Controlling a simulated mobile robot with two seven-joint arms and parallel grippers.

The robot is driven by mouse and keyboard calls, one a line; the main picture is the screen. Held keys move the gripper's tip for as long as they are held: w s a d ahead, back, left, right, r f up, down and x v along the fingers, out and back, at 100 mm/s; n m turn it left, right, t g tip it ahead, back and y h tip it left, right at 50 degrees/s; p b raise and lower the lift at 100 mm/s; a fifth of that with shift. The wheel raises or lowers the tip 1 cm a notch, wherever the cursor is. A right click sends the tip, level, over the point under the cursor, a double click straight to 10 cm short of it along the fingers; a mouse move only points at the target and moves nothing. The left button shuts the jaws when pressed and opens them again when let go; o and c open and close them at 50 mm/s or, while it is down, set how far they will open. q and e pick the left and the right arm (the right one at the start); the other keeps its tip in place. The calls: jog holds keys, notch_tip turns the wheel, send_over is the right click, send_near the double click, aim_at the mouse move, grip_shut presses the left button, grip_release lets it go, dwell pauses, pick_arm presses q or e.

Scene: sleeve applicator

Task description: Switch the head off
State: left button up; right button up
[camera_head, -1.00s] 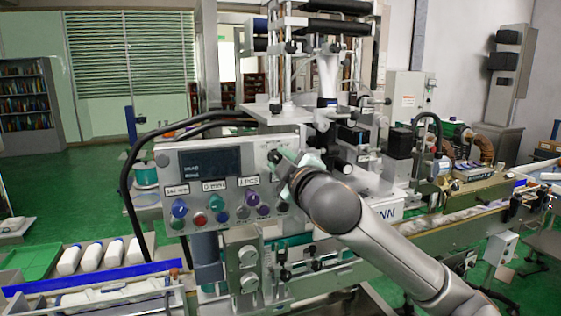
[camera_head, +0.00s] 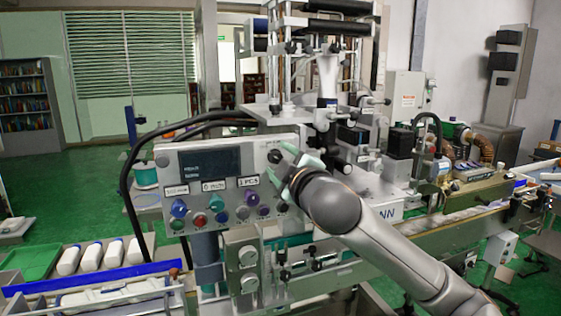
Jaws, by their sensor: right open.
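The sleeve applicator's control panel (camera_head: 227,203) faces me left of the middle, with a dark display (camera_head: 209,164) and three white labels under it. Below the labels are several coloured knobs and buttons, among them a blue knob (camera_head: 179,208), a red button (camera_head: 200,220) and a purple knob (camera_head: 251,198). A black knob (camera_head: 274,156) sits at the panel's upper right. My right gripper (camera_head: 279,163) is open at the panel's right end, its pale green fingers close to the black knob. I cannot tell whether they touch it. My left gripper is not in view.
A conveyor (camera_head: 452,222) runs to the right behind my right arm. White bottles (camera_head: 92,256) lie in a row at the lower left, beside a green tray (camera_head: 32,260). Thick black cables (camera_head: 124,190) loop left of the panel. Open green floor lies behind.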

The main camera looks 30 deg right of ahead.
jog(key=b+v, duration=0.7)
jog(key=v, duration=0.5)
jog(key=shift+s, duration=0.25)
jog(key=shift+f, duration=0.15)
dwell(0.3)
